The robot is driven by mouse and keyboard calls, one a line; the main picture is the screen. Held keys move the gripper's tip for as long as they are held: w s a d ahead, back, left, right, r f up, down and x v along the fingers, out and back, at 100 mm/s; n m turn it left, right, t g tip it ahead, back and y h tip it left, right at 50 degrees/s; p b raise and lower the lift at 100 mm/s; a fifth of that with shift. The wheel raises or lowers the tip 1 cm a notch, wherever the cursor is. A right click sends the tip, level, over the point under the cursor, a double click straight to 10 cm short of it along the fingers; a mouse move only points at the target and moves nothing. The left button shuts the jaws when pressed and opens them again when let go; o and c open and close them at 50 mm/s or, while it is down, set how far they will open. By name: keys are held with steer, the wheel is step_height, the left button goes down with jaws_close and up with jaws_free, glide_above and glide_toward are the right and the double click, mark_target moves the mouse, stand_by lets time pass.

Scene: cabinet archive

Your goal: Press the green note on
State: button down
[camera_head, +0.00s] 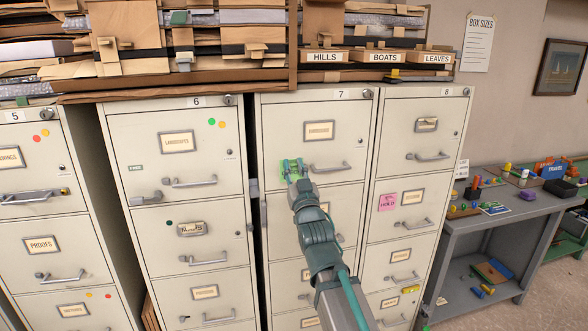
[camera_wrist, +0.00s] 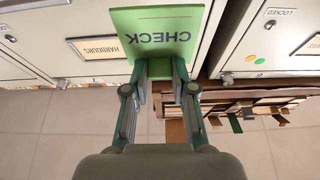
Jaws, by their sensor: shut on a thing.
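My gripper (camera_head: 293,171) is in front of the top drawer of cabinet 7, left of its handle (camera_head: 330,167). It is shut on the green note (camera_head: 284,170), which is largely hidden by the fingers in the head view. In the wrist view the note (camera_wrist: 157,28) shows the word CHECK upside down, with its near edge between the two fingertips (camera_wrist: 160,70). The note lies close to the drawer front (camera_wrist: 60,52); I cannot tell whether it touches. The drawer's label reads HARBOURS (camera_wrist: 98,45) in the wrist view.
A pink HOLD note (camera_head: 387,202) is on cabinet 8 (camera_head: 412,160). Cabinet 6 (camera_head: 175,150) stands left across a dark gap, with coloured dots on its front. Boxes and folders (camera_head: 190,45) are stacked on top. A grey table (camera_head: 490,240) with small objects stands right.

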mark_target(285, 150)
steer(key=shift+f, duration=0.1)
steer(key=shift+w+a+b, duration=0.3)
steer(key=shift+w+b, duration=0.15)
steer(key=shift+w, duration=0.45)
steer(key=shift+w+a+b, duration=0.3)
steer(key=shift+w+b, duration=0.1)
steer(key=shift+w, duration=0.55)
steer(key=shift+w+a+b, duration=0.3)
steer(key=shift+w+b, duration=0.15)
steer(key=shift+w, duration=0.45)
steer(key=shift+w+a, duration=0.25)
steer(key=shift+w, duration=0.4)
steer(key=shift+c, duration=1.9)
jaws_free()
steer(key=shift+s+b, duration=0.15)
steer(key=shift+b, duration=0.15)
steer(key=shift+b+v, duration=0.65)
steer(key=shift+v, duration=2.15)
steer(key=shift+d, duration=0.1)
steer(key=shift+s, duration=0.1)
